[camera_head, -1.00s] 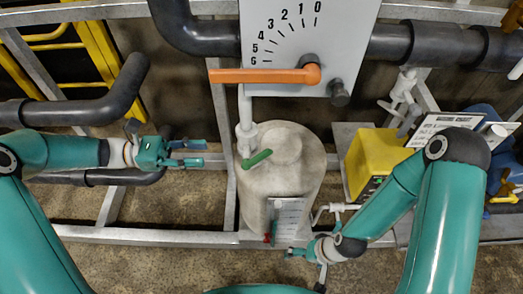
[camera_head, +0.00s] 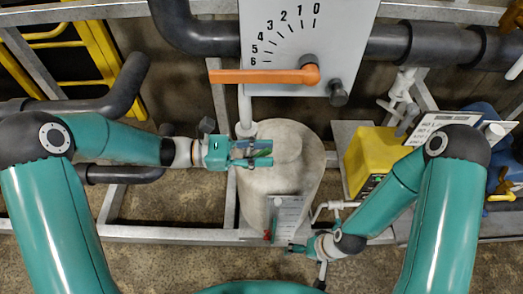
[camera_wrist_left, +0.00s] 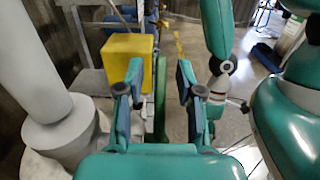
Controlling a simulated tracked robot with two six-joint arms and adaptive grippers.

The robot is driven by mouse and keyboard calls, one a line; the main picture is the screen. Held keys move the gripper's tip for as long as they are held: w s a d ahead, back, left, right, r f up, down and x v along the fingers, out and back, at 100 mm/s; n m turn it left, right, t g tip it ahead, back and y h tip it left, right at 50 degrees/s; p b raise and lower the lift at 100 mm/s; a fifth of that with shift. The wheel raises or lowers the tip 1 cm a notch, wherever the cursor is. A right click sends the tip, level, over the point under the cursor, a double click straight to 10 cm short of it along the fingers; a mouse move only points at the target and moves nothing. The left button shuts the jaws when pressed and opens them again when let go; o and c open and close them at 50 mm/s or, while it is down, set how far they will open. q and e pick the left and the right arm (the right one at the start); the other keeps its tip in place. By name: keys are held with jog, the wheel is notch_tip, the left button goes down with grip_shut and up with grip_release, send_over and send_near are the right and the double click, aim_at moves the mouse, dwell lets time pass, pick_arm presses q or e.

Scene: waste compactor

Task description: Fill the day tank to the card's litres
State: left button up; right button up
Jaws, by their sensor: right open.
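The pale beige tank (camera_head: 300,185) stands upright at the centre of the head view. Above it, a white board (camera_head: 310,55) carries a 0 to 6 scale, with a long orange bar (camera_head: 260,76) lying level just below the 6. A printed card (camera_head: 287,214) hangs at the tank's front; its text is too small to read. My left gripper (camera_head: 268,153) is open at the green valve handle (camera_head: 263,153). In the left wrist view, the handle (camera_wrist_left: 161,98) stands between its spread fingers, nearer the left one. My right gripper (camera_head: 291,248) is open and low, beside the tank's foot.
A yellow box (camera_head: 370,158) stands right of the tank, with a white sign (camera_head: 450,122) behind it. Dark pipes (camera_head: 390,42) cross the top. A grey frame rail (camera_head: 150,235) runs along the front. Yellow railings (camera_head: 85,50) are at the upper left.

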pick_arm(q)
grip_shut()
jog(key=shift+d, duration=0.1)
dwell(0.4)
